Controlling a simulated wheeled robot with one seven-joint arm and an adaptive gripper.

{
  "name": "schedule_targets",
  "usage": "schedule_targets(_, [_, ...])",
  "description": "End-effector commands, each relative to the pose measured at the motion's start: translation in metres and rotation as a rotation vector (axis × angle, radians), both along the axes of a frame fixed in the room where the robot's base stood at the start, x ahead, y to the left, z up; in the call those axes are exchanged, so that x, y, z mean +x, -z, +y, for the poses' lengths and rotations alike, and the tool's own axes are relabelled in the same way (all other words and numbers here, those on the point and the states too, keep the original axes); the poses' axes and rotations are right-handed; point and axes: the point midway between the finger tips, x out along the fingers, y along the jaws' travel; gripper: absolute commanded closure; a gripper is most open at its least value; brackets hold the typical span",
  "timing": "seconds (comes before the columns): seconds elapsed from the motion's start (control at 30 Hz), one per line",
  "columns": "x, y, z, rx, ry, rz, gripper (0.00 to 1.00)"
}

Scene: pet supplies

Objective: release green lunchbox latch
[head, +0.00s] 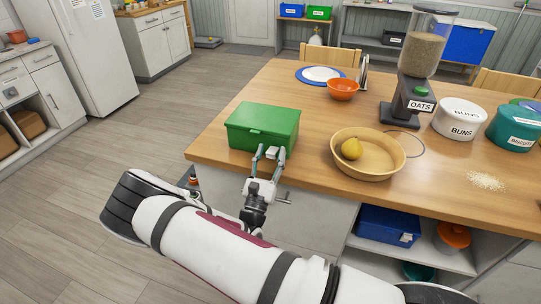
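The green lunchbox (258,121) sits with its lid down near the left front corner of the wooden table. A small latch shows at the middle of its front face (254,134), just above my gripper. My gripper (268,154) is at the front of the box, its two fingers apart and pointing up at the front face near the latch. Nothing shows between the fingers. I cannot tell whether a fingertip touches the box or the latch.
An orange bowl (342,90), an oats dispenser (406,99) and white and teal canisters (458,120) stand farther back. The tabletop (315,120) between lunchbox and dispenser is clear.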

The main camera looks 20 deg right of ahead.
Motion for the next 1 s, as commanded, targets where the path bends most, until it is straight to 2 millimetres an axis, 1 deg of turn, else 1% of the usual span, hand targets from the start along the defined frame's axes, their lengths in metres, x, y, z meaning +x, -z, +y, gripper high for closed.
schedule_targets(0.2, [-0.001, 0.001, 0.0, 0.0, 0.001, 0.0, 0.55])
schedule_targets(0.33, [-0.008, 0.007, 0.006, -0.001, 0.0, 0.002, 0.55])
schedule_targets(0.8, [-0.07, 0.052, 0.05, 0.0, -0.002, 0.001, 0.55])
schedule_targets(1.0, [-0.082, 0.061, 0.059, 0.0, -0.001, 0.0, 0.55])
